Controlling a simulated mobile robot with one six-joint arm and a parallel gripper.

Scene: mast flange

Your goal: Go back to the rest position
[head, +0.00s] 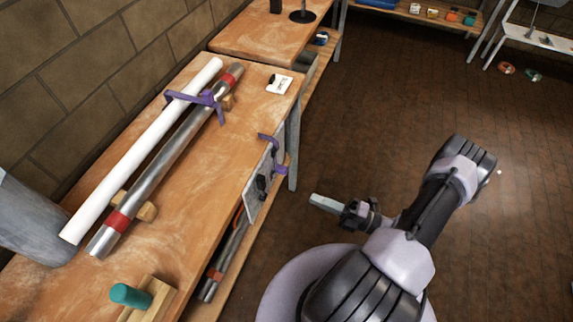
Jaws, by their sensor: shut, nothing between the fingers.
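My gripper (325,204) is at the end of my folded arm, to the right of the workbench and above the brick floor. Its fingers look closed together and hold nothing. It points left toward the bench's edge and is apart from it. The arm rises from my round base at the bottom of the head view, with its elbow out to the right.
The wooden bench (190,215) runs along the block wall. A white pole (145,150) and a silver pole (168,160) with red bands lie on it, with a purple strap (205,98). The floor (390,110) beyond my arm is clear.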

